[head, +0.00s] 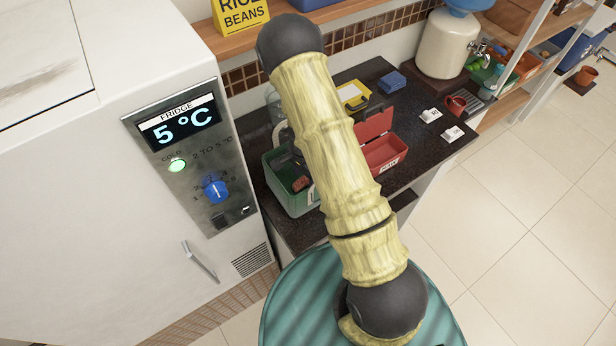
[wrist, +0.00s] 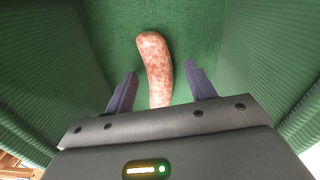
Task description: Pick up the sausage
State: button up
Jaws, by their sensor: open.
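In the wrist view the sausage (wrist: 155,62) lies on the floor of a green box (wrist: 105,25). It is pinkish, speckled and slightly curved, and its near end is hidden by my gripper's body. My gripper (wrist: 160,78) is open, with one dark finger on each side of the sausage and a gap visible on both sides. In the head view the green box (head: 285,197) stands on the dark counter, and a small reddish-brown piece (head: 300,184) shows inside it. My arm hides part of the box there.
The green box walls rise close on both sides of my gripper. A red box (head: 382,150) and a yellow box (head: 353,95) stand near it on the dark counter (head: 430,105). The white fridge (head: 75,200) is at the left. A red mug (head: 455,105) stands farther right.

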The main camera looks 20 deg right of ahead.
aim_at(304, 179)
jog(key=shift+f, duration=0.6)
jog(key=c, duration=1.1)
jog(key=shift+r, duration=0.15)
notch_tip(304, 179, up, 10)
jog(key=shift+f+b, duration=0.1)
jog(key=shift+b, duration=0.8)
